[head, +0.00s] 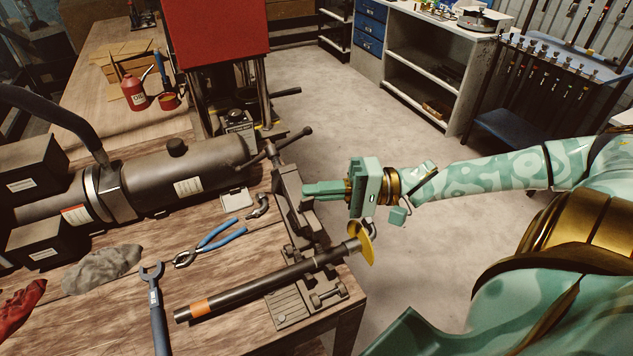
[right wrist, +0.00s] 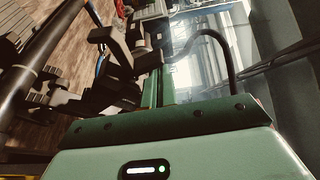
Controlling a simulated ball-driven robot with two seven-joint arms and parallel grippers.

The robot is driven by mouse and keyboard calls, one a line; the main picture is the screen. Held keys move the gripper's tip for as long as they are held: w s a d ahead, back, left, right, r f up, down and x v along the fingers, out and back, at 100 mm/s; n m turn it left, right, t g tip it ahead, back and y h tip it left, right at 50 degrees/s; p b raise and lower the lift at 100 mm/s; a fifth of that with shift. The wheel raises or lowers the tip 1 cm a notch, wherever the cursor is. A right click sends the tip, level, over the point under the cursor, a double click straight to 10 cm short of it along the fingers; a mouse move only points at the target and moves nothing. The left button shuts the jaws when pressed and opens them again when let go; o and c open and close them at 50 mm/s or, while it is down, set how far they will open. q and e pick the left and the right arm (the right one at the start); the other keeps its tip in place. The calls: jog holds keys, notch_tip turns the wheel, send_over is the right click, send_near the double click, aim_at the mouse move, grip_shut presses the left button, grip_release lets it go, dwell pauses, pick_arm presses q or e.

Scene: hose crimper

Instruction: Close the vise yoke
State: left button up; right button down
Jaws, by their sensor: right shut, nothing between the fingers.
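The dark metal vise yoke (head: 293,200) stands raised at the right edge of the workbench, with a T-shaped screw handle (head: 272,148) at its top. The vise base (head: 297,302) sits below it at the bench corner. A dark pipe (head: 262,287) with an orange band lies across the base. My right gripper (head: 305,190) is shut and empty, its fingertips right beside the yoke; whether they touch it I cannot tell. In the right wrist view the shut fingers (right wrist: 158,85) point toward dark vise parts (right wrist: 118,70). My left gripper is in neither view.
Blue-handled pliers (head: 212,243), a wrench (head: 156,305) and a grey rag (head: 100,270) lie on the bench. A large dark cylinder (head: 180,178) and a red machine (head: 215,30) stand behind. Open floor (head: 370,110) lies right of the bench.

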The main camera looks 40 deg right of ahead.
jog(key=shift+s+a+f+n+p, duration=0.15)
jog(key=shift+s+n+p, duration=0.2)
jog(key=shift+s+p, duration=0.25)
jog(key=shift+s+a+f+n+p, duration=0.15)
jog(key=shift+s+n+p, duration=0.2)
jog(key=shift+s+p, duration=0.2)
jog(key=s+a+f+n+y+b, duration=0.2)
jog(key=s+f+n+y, duration=0.1)
jog(key=s+f+n, duration=0.6)
jog(key=shift+s+a+f+n+g+y, duration=0.35)
jog(key=shift+s+f, duration=0.4)
jog(key=shift+s, duration=0.55)
